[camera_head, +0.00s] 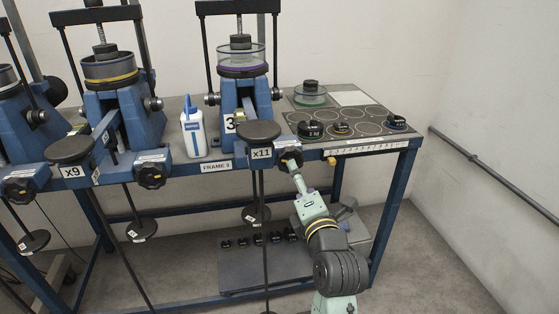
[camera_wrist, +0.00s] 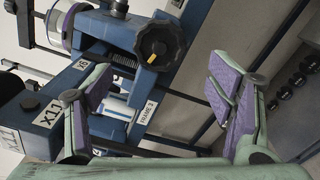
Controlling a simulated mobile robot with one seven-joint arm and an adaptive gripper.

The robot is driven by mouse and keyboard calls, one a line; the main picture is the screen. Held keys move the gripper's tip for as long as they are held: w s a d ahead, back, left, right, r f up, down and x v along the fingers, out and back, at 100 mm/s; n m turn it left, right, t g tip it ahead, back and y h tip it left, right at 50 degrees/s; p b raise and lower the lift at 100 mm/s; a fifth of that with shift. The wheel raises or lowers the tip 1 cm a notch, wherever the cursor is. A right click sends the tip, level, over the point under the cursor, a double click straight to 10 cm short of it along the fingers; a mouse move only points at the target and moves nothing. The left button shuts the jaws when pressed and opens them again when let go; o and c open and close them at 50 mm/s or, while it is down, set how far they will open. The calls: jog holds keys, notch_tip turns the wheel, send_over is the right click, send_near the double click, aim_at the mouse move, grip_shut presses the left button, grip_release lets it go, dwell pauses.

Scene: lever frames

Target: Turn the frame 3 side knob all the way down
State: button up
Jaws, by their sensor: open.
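The frame 3 side knob (camera_head: 291,157) is a black lobed hand knob with a yellow mark, low on the right of the blue frame labelled 3 and x11. In the wrist view the knob (camera_wrist: 160,42) shows its face, with the yellow mark toward the lower left of its hub. My gripper (camera_head: 298,177) is just below and in front of the knob in the head view, which partly hides its fingers. In the wrist view my gripper (camera_wrist: 163,82) has its purple-padded fingers wide apart with nothing between them; the knob appears above this gap, and I see no contact.
The round black x11 lever end (camera_head: 258,132) is just left of the knob, with a hanging rod below. The bench top (camera_head: 350,143) to the right holds several weights. A white bottle (camera_head: 193,134) stands left of frame 3. A low shelf (camera_head: 240,279) is under the bench.

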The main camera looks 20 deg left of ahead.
jog(key=p+x, duration=0.3)
jog(key=x, duration=0.6)
jog(key=shift+w+a+r, duration=0.1)
jog(key=shift+r, duration=0.05)
jog(key=shift+w, duration=0.1)
jog(key=shift+c, duration=0.5)
jog(key=c, duration=1.5)
jog(key=shift+a, duration=0.1)
jog(key=o, duration=1.2)
jog(key=shift+n, duration=0.3)
jog(key=o, duration=0.4)
jog(key=shift+w, duration=0.1)
jog(key=b+v, duration=0.2)
jog(key=v, duration=0.4)
